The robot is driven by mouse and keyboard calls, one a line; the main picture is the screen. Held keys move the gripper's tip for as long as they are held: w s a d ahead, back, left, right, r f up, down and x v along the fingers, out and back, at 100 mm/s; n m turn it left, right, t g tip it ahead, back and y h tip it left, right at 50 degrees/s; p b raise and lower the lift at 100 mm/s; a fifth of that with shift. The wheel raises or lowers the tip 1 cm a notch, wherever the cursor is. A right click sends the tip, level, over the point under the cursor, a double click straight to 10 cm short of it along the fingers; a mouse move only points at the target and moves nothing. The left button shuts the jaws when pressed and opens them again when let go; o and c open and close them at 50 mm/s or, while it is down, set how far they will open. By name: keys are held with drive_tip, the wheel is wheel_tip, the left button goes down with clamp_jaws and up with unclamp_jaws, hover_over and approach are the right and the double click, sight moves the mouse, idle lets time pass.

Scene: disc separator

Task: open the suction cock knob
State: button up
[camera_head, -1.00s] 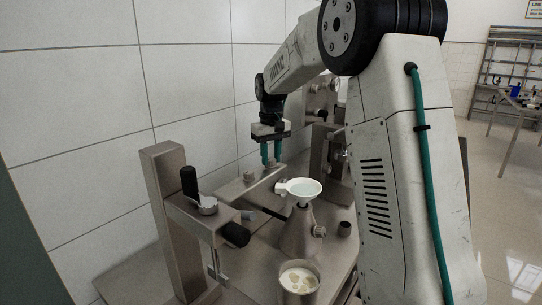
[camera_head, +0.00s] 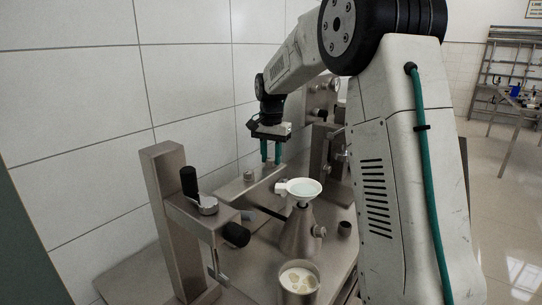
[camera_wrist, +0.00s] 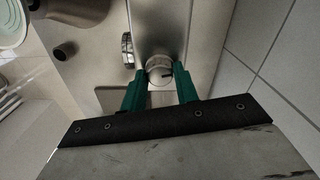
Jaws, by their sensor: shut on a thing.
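The suction cock knob is a small round metal knob (camera_wrist: 160,70) with a dark line on its face, on top of a steel bar. My gripper (camera_wrist: 161,75) has its two green fingers on either side of it, shut on it. In the head view my gripper (camera_head: 271,160) points straight down onto the steel bar (camera_head: 243,197). The knob itself is mostly hidden there by the fingers.
A white funnel-like cup (camera_head: 304,188) stands close on the right, above a steel cone. A clamp post with a black handle (camera_head: 188,181) stands at front left. A cup of white liquid (camera_head: 298,280) is at the front. The tiled wall is close behind.

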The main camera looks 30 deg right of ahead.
sight(271, 159)
drive_tip(key=shift+m, duration=1.2)
drive_tip(key=shift+r, duration=0.1)
drive_tip(key=o, duration=1)
wheel_tip(271, 159, up, 8)
drive_tip(key=shift+f, duration=0.15)
